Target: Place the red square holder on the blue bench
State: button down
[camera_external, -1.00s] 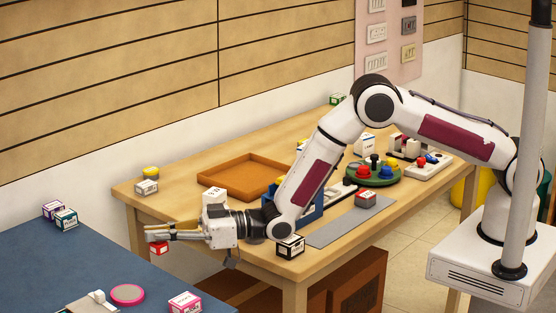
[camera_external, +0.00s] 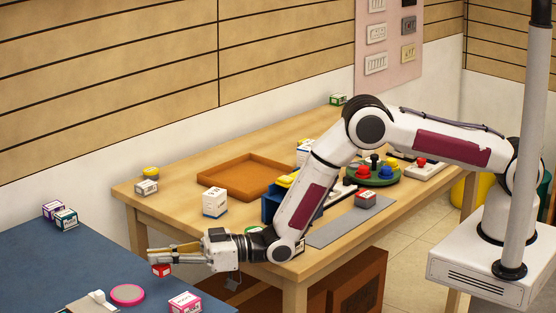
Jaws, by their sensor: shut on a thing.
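My gripper (camera_external: 160,260) is shut on a small red holder (camera_external: 161,270), with a light-coloured top face. The gripper's fingers hide part of it. The gripper reaches out past the left end of the wooden table, over the blue bench (camera_external: 60,265) at the lower left. The holder is near the bench's right part, low over its surface; I cannot tell whether it touches.
On the bench are a pink round item (camera_external: 127,294), a pink-and-white box (camera_external: 185,303), a white item on a grey plate (camera_external: 97,297), and a green box (camera_external: 66,219) with a purple box (camera_external: 53,210). The wooden table (camera_external: 150,203) holds an orange tray (camera_external: 240,160) and several boxes.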

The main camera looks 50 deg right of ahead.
aim_at(161, 269)
jog(key=shift+f, duration=1.7)
jog(key=shift+f, duration=0.2)
jog(key=c, duration=2.2)
grip_release()
jog(key=shift+r, duration=0.2)
jog(key=shift+v, duration=6)
